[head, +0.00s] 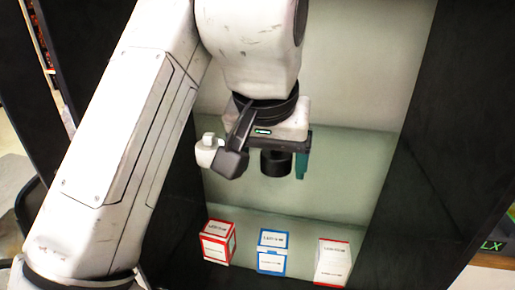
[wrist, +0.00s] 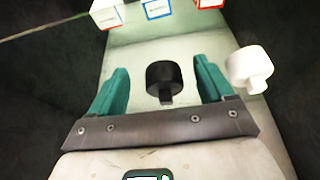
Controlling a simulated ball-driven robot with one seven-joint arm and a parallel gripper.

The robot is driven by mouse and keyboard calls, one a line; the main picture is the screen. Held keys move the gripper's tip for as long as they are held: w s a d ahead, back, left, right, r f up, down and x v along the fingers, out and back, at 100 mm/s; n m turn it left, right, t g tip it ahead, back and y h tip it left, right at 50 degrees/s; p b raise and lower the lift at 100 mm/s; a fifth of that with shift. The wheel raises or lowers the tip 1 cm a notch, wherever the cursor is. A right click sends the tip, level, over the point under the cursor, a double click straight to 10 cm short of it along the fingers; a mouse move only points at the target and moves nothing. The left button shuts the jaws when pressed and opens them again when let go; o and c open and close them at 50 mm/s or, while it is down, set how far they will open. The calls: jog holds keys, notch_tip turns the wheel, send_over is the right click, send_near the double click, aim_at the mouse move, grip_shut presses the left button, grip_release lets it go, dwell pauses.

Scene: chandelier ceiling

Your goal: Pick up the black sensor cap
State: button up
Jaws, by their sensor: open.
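The black sensor cap (wrist: 163,76) is a short dark cylinder with a small stub, on the pale greenish shelf. In the wrist view it sits between the two teal fingers of my gripper (wrist: 161,72), with a gap on each side. My gripper is open and does not appear to touch it. In the head view the cap (head: 276,162) shows just below my gripper (head: 272,166); one teal finger is visible to its right, and the other is hidden.
A white capped piece (wrist: 248,68) sits just outside the right finger in the wrist view; it also shows left of my gripper (head: 207,151). Red-edged and blue-edged boxes (head: 271,252) stand on a lower level. Dark cabinet walls (head: 405,150) close in both sides.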

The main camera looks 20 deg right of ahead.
aim_at(276, 155)
jog(key=w+d, duration=0.3)
jog(key=w, duration=0.1)
jog(key=shift+f+p, duration=0.3)
jog(key=shift+f, duration=0.1)
jog(key=shift+w+f, duration=0.1)
jog(key=shift+f, duration=0.1)
jog(key=shift+c, duration=0.4)
jog(key=c, duration=0.9)
